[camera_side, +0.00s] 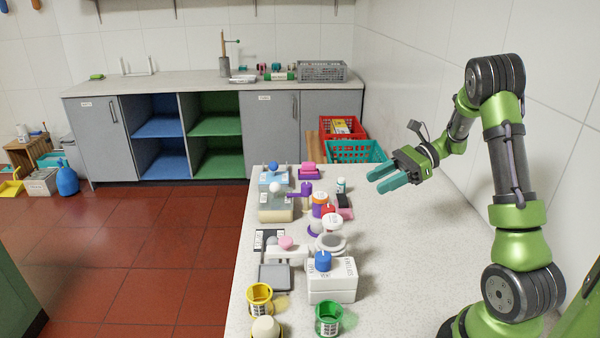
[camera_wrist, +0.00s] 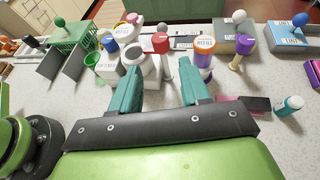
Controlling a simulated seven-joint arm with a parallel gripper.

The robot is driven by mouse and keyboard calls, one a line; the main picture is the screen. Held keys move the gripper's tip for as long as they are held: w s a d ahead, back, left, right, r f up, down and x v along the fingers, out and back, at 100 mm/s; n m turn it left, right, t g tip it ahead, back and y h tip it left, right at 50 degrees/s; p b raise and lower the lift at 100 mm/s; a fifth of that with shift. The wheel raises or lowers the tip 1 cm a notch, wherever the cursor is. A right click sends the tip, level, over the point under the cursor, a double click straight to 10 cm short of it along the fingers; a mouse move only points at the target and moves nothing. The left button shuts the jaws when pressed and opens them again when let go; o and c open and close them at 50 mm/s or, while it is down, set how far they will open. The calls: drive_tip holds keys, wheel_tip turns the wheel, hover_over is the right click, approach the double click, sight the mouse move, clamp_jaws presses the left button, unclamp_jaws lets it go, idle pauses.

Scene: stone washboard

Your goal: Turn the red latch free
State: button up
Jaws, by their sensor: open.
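A small red part (camera_side: 328,210), which looks like the red latch, sits among the crowded items in the middle of the counter. In the wrist view the red part (camera_wrist: 160,42) shows on top of a white piece, beyond and between my fingertips. My gripper (camera_side: 375,182) has teal fingers, is open and empty, and hangs above the counter to the right of and behind the red part in the side view. The wrist view also shows my gripper (camera_wrist: 159,65) with its fingers apart. The red part's lower side is partly hidden by a white round-topped piece.
An orange-capped bottle (camera_wrist: 204,44) and a white ring-shaped piece (camera_wrist: 143,62) stand close to the red part. A white box with a blue knob (camera_side: 323,261), a green cup (camera_side: 328,318) and a yellow cup (camera_side: 260,299) stand nearer the front. The counter's right side (camera_side: 410,260) is clear.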

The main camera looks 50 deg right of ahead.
sight(330, 207)
drive_tip(key=x, duration=1.4)
drive_tip(key=shift+w+a+f, duration=0.1)
drive_tip(key=shift+a+f, duration=0.1)
drive_tip(key=shift+a, duration=0.05)
drive_tip(key=c, duration=0.7)
drive_tip(key=shift+m+t, duration=0.3)
drive_tip(key=shift+m+t+h, duration=2)
drive_tip(key=shift+m+h, duration=0.6)
drive_tip(key=shift+d, duration=0.1)
